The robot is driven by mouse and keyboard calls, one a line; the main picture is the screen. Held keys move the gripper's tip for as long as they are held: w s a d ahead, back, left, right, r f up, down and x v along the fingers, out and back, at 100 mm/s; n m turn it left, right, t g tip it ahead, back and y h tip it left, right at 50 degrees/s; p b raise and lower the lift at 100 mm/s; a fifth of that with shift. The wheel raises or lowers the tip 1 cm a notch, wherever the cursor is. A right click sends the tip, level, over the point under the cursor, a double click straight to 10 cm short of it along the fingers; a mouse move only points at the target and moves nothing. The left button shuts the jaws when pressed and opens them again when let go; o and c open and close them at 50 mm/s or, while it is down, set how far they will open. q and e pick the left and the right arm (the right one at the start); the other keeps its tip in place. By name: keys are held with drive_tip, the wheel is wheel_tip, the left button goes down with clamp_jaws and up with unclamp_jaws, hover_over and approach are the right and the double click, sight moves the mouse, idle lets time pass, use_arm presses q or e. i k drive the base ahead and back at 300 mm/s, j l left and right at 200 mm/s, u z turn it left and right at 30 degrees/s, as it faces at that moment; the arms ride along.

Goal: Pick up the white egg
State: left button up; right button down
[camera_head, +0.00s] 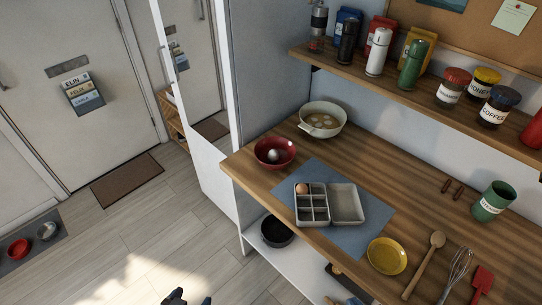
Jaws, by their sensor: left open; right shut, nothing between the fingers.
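The white egg (274,155) lies in a red bowl (262,161) at the left end of the wooden counter. A brown egg (302,188) sits in the back left compartment of an open grey egg carton (346,204) on a blue mat. My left gripper (190,300) is at the bottom edge, low in front of the counter and far from the bowl. Its two dark fingertips are apart, with nothing seen between them.
A cream pot (323,121) stands behind the bowl. A yellow dish (386,256), wooden spoon (424,265), whisk (458,270) and green mug (491,202) occupy the right side. A shelf (390,85) with jars and bottles overhangs the back. A black pan (276,231) sits below the counter.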

sight(273, 155)
drive_tip(key=i+j, duration=0.4)
drive_tip(key=j, duration=0.15)
drive_tip(key=i+j+z, duration=0.3)
drive_tip(key=j, duration=0.25)
drive_tip(key=i+j+z, duration=0.15)
drive_tip(key=i+j, duration=0.1)
drive_tip(key=j, duration=0.1)
